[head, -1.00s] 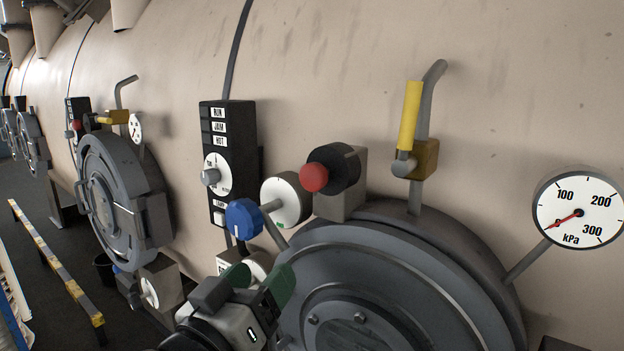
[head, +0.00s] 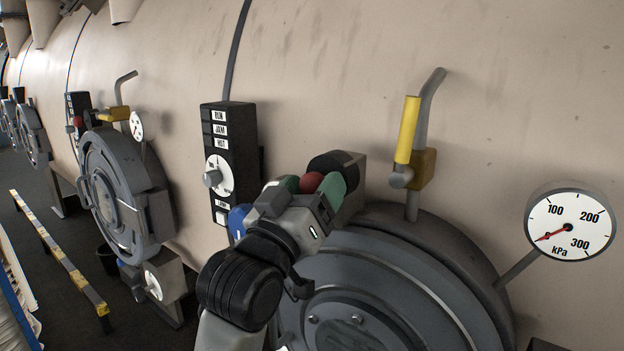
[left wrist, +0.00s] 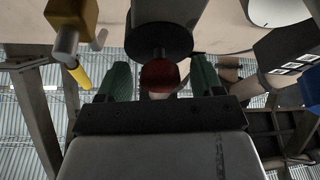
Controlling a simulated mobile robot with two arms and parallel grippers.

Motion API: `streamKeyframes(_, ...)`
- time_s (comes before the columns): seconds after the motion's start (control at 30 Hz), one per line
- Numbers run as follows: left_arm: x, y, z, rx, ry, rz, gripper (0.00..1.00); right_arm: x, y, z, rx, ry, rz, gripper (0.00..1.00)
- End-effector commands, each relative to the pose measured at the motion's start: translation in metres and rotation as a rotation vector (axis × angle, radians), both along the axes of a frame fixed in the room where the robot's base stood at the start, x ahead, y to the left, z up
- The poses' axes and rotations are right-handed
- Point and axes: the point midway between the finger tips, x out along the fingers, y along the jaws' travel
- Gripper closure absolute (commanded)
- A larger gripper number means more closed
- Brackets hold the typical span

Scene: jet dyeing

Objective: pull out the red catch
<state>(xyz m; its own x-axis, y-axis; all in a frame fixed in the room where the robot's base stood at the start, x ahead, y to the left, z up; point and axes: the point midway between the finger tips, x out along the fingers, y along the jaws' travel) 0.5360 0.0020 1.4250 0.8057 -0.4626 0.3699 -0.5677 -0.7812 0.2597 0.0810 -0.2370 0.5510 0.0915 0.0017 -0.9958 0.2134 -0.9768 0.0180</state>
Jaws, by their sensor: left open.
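The red catch (head: 312,182) is a round red knob on the front of a black cylinder (head: 332,166), which sits on a grey block above the large round door (head: 390,285). My left gripper (head: 322,188) is open, with its green fingertips on either side of the red knob in the head view. In the left wrist view the red knob (left wrist: 159,76) lies between the two green fingers (left wrist: 161,80), with gaps to both. My right gripper is in neither view.
A blue knob (head: 238,220) is partly hidden behind my left gripper. A black control panel (head: 219,150) stands to the left. A yellow-handled valve (head: 407,130) and a pressure gauge (head: 570,225) are to the right.

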Motion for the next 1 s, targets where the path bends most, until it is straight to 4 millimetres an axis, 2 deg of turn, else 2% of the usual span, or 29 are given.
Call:
streamKeyframes(0.3, 0.002, -0.001, 0.001, 0.0, -0.001, 0.001, 0.35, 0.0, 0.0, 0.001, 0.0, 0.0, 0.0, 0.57)
streamKeyframes(0.73, 0.002, -0.001, 0.001, 0.0, 0.0, 0.001, 1.0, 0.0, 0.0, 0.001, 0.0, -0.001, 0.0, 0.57)
streamKeyframes(0.83, -0.001, 0.001, 0.001, 0.001, 0.0, 0.001, 1.0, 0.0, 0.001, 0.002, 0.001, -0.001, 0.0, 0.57)
streamKeyframes(1.0, -0.017, 0.014, 0.001, 0.002, 0.0, 0.001, 1.0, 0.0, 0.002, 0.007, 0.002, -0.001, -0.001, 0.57)
